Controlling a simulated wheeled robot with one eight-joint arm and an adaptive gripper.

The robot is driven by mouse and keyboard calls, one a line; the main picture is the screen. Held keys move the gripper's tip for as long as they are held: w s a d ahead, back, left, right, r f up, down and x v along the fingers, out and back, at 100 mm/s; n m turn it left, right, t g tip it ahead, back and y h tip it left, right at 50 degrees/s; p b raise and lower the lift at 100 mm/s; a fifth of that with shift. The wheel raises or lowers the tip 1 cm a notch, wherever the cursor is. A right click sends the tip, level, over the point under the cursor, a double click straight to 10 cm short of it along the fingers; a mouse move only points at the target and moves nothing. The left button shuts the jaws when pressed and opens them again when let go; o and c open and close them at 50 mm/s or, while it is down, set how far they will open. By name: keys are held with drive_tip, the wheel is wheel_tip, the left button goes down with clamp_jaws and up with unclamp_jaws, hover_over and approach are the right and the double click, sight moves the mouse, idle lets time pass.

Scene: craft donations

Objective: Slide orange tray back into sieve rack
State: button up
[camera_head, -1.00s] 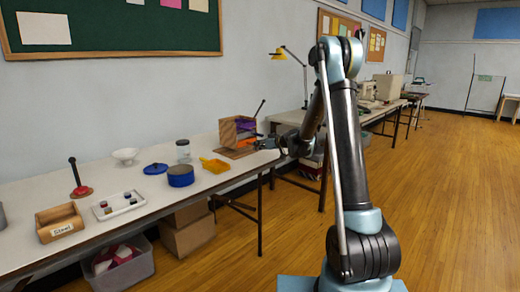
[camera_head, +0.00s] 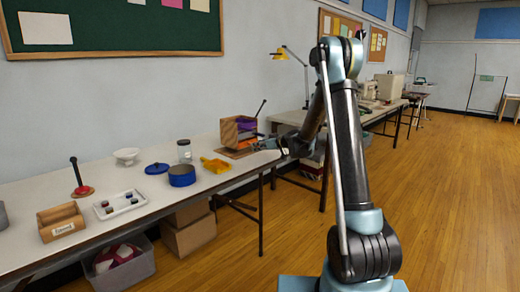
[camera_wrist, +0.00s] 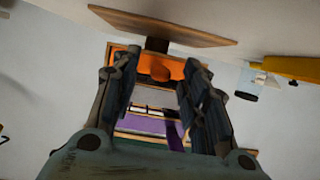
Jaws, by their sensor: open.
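The wooden sieve rack (camera_head: 229,132) stands upright at the far right end of the white table. In the wrist view, the orange tray (camera_wrist: 178,68) sits in the rack's slot closest to its wooden base board (camera_wrist: 190,30), with its round knob facing me. A purple tray (camera_wrist: 140,124) sits in another slot. My gripper (camera_wrist: 158,78) is open, with one finger either side of the orange tray's knob; I cannot tell if they touch it.
A yellow scoop (camera_head: 215,165), a blue tin (camera_head: 181,176), its blue lid (camera_head: 156,168) and a glass jar (camera_head: 184,151) stand left of the rack. A white tray (camera_head: 119,204) and wooden box (camera_head: 61,221) are further left. The floor on the right is clear.

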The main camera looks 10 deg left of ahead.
drive_tip(key=s+d+r+m+g+h, duration=0.1)
drive_tip(key=s+d+r, duration=0.2)
drive_tip(key=s+d, duration=0.5)
drive_tip(key=s+d+r+m+g+h, duration=0.1)
drive_tip(key=s+d+r, duration=0.3)
drive_tip(key=s, duration=0.7)
drive_tip(key=s+d+f+m+g+h, duration=0.1)
drive_tip(key=s+d, duration=0.5)
drive_tip(key=s, duration=0.6)
drive_tip(key=s+d+f+m+g+h, duration=0.2)
drive_tip(key=s+d+f+m+h, duration=0.2)
drive_tip(key=s+d+f, duration=0.3)
drive_tip(key=s+d+f+m+g+h, duration=0.1)
drive_tip(key=s+d+f+m+h, duration=0.2)
drive_tip(key=s, duration=1.5)
drive_tip(key=d+f+h, duration=0.1)
drive_tip(key=d, duration=0.3)
drive_tip(key=shift+d, duration=0.15)
drive_tip(key=shift+s, duration=0.1)
